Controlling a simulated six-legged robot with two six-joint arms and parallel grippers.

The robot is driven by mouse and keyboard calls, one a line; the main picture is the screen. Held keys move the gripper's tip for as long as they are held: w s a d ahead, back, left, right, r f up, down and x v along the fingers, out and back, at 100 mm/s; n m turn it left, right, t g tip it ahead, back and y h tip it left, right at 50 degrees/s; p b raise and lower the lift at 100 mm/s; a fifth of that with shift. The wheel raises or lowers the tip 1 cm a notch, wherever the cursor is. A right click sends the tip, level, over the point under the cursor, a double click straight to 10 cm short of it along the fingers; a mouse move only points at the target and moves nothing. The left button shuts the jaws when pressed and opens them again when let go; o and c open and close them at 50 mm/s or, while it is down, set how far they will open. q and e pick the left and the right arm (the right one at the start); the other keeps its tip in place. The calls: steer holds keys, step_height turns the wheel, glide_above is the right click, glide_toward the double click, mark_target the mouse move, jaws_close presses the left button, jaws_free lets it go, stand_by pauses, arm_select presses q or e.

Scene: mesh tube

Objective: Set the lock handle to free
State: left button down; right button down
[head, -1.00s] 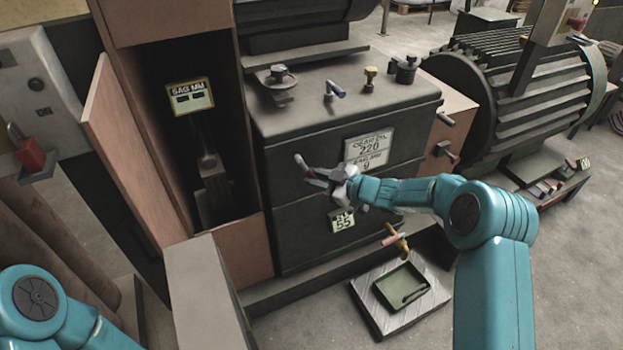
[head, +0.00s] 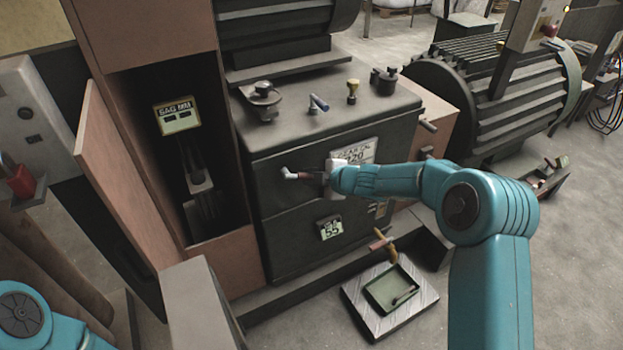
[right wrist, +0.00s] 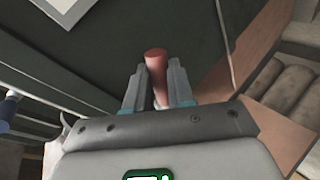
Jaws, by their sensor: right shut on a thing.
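A short handle with a red grip (head: 303,176) and a pale metal end stands out from the dark front of the gear box (head: 285,205). My right gripper (head: 313,177) is at this handle, its arm coming in from the right. In the right wrist view the red grip (right wrist: 155,72) lies between the two fingers (right wrist: 157,88), and the gripper is shut on it. The handle's mount is partly hidden, and I cannot read any lock or free mark. Of my left arm only a teal part shows at the bottom left; its gripper is out of view.
An open cabinet (head: 100,160) with a hinged door stands left of the box. A red padlock-like part (head: 20,180) hangs at far left. A small valve (head: 385,245) sits above a tray (head: 425,297) on the floor. A ribbed motor (head: 500,90) stands behind right.

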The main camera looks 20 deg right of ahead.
stand_by(0.5)
steer(key=c, duration=1)
jaws_free()
steer(key=shift+p+v, duration=1.2)
steer(key=shift+v, duration=7)
steer(key=shift+a, duration=0.1)
steer(key=shift+r, duration=0.15)
